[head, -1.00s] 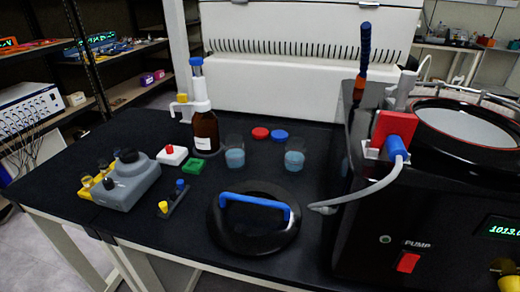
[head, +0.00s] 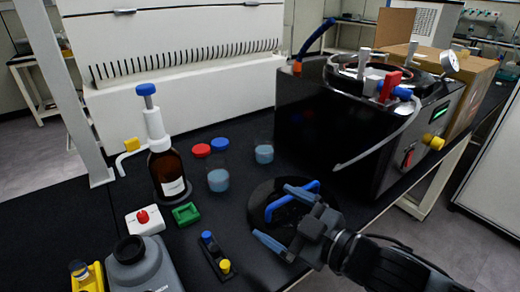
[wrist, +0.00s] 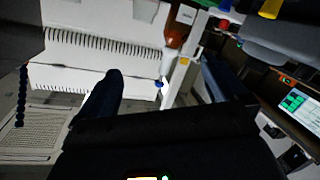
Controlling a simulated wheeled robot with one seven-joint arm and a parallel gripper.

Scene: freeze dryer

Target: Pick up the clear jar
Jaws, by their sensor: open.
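Two clear jars with blue liquid stand on the black bench in the head view: one nearer (head: 218,180), one further right and back (head: 264,154) beside the freeze dryer. My gripper (head: 280,216) is open, its two blue-tipped fingers spread above the round black lid (head: 262,197) with the blue handle (head: 292,203). It is in front of and to the right of the jars, apart from both, and nothing shows between its fingers. I cannot make out either jar in the wrist view.
The black freeze dryer (head: 325,140) with a hose stands right of the jars. Red (head: 201,150) and blue (head: 219,144) caps lie behind the nearer jar. A brown dispenser bottle (head: 168,172), green tray (head: 186,214) and small rack (head: 215,257) stand left.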

